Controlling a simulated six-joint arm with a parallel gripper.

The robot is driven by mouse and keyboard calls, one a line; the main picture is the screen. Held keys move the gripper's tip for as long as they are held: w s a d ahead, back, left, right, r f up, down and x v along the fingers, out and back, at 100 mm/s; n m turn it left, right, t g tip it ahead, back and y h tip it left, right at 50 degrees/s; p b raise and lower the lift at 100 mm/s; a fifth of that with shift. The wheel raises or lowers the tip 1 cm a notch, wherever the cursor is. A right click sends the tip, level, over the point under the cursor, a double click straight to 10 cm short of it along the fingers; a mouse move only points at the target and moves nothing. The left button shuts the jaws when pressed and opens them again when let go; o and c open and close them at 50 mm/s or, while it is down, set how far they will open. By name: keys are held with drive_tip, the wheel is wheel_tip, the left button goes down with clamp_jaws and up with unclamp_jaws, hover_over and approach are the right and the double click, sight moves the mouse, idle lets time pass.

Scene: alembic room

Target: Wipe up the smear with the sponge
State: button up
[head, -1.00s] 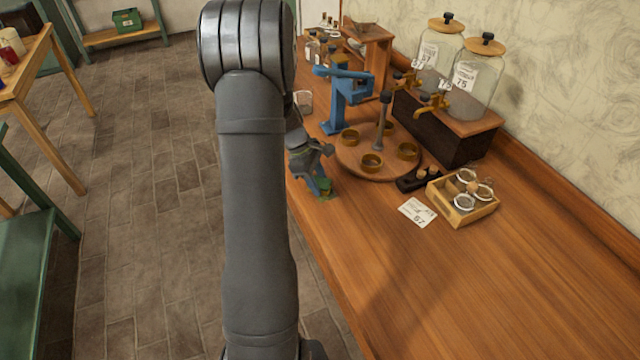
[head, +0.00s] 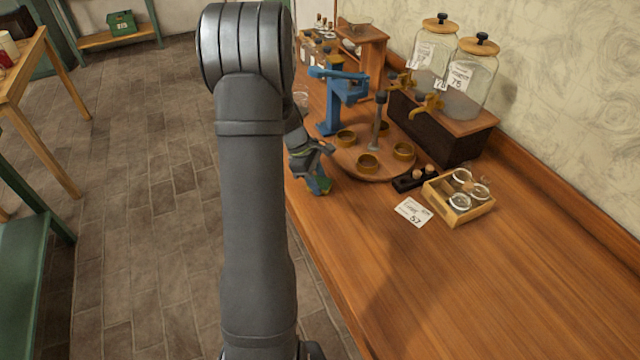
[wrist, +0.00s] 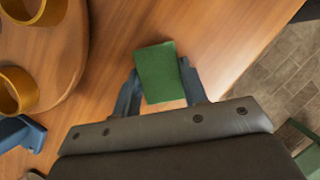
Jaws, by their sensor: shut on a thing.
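A green sponge (wrist: 159,73) sits between the two blue fingers of my gripper (wrist: 160,88) in the wrist view, and the fingers are shut on it. In the head view my gripper (head: 318,180) is low near the left edge of the wooden counter, beside the round turntable, with the sponge (head: 322,184) only partly visible. I cannot tell whether the sponge touches the counter. No smear can be made out in either view.
Close by stands a round wooden turntable (head: 380,166) with brass cups. The counter's front right (head: 480,290) is clear.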

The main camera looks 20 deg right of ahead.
sight(323, 198)
drive_tip(key=shift+w, duration=0.55)
drive_tip(key=shift+s, duration=2)
drive_tip(key=shift+w+a, duration=0.2)
drive_tip(key=shift+w, duration=0.5)
drive_tip(key=shift+w+a, duration=0.25)
drive_tip(key=shift+w, duration=0.4)
drive_tip(key=shift+w+a, duration=0.2)
drive_tip(key=shift+w, duration=0.5)
drive_tip(key=s, duration=0.4)
drive_tip(key=shift+w, duration=2)
drive_tip(key=shift+s+d, duration=0.2)
drive_tip(key=shift+s, duration=0.5)
drive_tip(key=shift+s+d, duration=0.25)
drive_tip(key=shift+s, duration=0.45)
drive_tip(key=shift+s+d, duration=0.2)
drive_tip(key=shift+s, duration=0.5)
drive_tip(key=shift+s+r, duration=0.1)
drive_tip(key=shift+r, duration=0.05)
wheel_tip(323, 198, up, 8)
